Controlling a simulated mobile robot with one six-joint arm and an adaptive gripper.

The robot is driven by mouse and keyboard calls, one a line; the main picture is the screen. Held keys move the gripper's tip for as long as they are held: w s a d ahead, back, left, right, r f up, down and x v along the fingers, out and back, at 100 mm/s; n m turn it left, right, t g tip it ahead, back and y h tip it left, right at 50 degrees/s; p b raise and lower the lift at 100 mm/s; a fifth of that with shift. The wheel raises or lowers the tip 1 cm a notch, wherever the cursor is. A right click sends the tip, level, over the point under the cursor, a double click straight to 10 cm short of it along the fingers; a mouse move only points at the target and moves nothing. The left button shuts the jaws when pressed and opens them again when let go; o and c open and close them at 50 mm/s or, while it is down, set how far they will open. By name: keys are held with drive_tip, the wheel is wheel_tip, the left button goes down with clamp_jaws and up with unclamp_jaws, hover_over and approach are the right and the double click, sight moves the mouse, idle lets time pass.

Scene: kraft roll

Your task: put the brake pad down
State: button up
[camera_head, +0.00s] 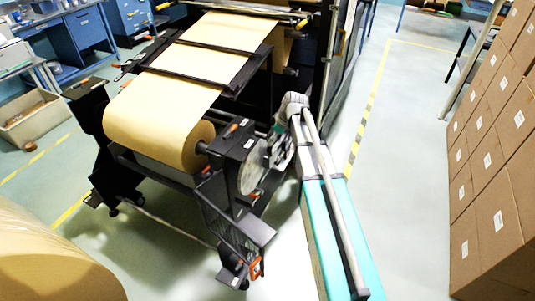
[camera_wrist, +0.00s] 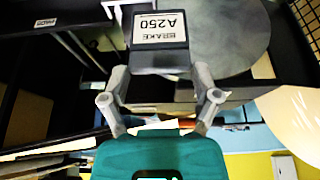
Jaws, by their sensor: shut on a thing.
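The brake pad (camera_wrist: 159,58) is a dark block with a white label reading BRAKE A250, at the top middle of the wrist view. My gripper (camera_wrist: 160,75) is shut on it, one grey finger on each side. A large grey disc (camera_wrist: 232,30) lies behind and to the right of the pad; I cannot tell whether they touch. In the head view my gripper (camera_head: 277,150) is beside the disc (camera_head: 250,168) at the roll stand's right end. The pad cannot be made out there.
A dark shelf edge with a small PADS label (camera_wrist: 46,22) is at upper left in the wrist view. A mesh basket (camera_head: 226,220) hangs low on the stand, left of my arm. The kraft roll (camera_head: 165,125) is further left. Stacked cartons (camera_head: 495,150) line the right; floor between is clear.

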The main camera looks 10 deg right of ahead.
drive_tip(key=w+r+p, duration=0.5)
drive_tip(key=r+p, duration=0.1)
drive_tip(key=r, duration=0.1)
drive_tip(key=shift+w+r, duration=0.3)
drive_tip(key=shift+r, duration=0.05)
drive_tip(key=shift+a+f, duration=0.1)
wheel_tip(320, 180, down, 13)
drive_tip(key=b, duration=1.3)
drive_tip(key=shift+f, duration=0.2)
drive_tip(key=shift+f, duration=0.1)
drive_tip(key=shift+f+b, duration=2.15)
drive_tip(key=shift+b, duration=0.2)
drive_tip(key=shift+f, duration=0.1)
drive_tip(key=o, duration=1.1)
